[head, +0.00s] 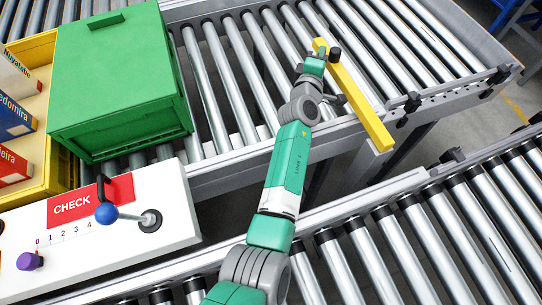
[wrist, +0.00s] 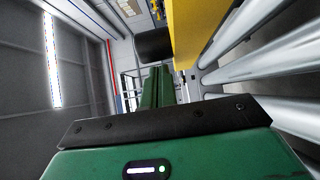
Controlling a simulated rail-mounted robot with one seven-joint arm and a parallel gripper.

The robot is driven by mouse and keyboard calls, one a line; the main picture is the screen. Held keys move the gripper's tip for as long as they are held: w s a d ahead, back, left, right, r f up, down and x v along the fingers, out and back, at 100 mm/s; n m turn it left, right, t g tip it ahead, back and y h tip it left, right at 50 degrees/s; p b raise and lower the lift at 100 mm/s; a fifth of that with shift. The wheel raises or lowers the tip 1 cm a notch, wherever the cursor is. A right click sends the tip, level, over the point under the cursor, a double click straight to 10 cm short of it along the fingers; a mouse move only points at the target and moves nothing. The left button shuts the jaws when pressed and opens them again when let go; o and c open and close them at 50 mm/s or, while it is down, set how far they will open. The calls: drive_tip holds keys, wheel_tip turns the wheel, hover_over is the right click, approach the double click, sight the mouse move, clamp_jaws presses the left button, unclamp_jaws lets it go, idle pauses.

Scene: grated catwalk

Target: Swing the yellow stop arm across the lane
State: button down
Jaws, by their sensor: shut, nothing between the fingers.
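The yellow stop arm (head: 358,98) is a long flat bar lying at a slant over the rollers of the far conveyor. Its near end juts out past that conveyor's side rail. A black knob (head: 334,54) sits near its far end. My gripper (head: 320,50) is shut and empty, close to the bar's far end and just left of the knob. In the wrist view the shut fingers (wrist: 160,72) point toward a black cylinder (wrist: 154,44), which seems to be the knob, with the yellow bar right beside it. Whether they touch is unclear.
A green box (head: 120,85) stands on the rollers at left, near a yellow bin (head: 62,165) of cartons. A white CHECK panel (head: 165,185) carries a blue-balled lever (head: 107,213) and a purple knob (head: 30,261). A second roller conveyor (head: 440,235) runs in front.

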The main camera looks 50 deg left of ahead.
drive_tip(key=p+v, duration=0.5)
drive_tip(key=v, duration=0.2)
drive_tip(key=shift+s+d, duration=0.2)
drive_tip(key=shift+s, duration=0.15)
drive_tip(key=shift+r, duration=0.1)
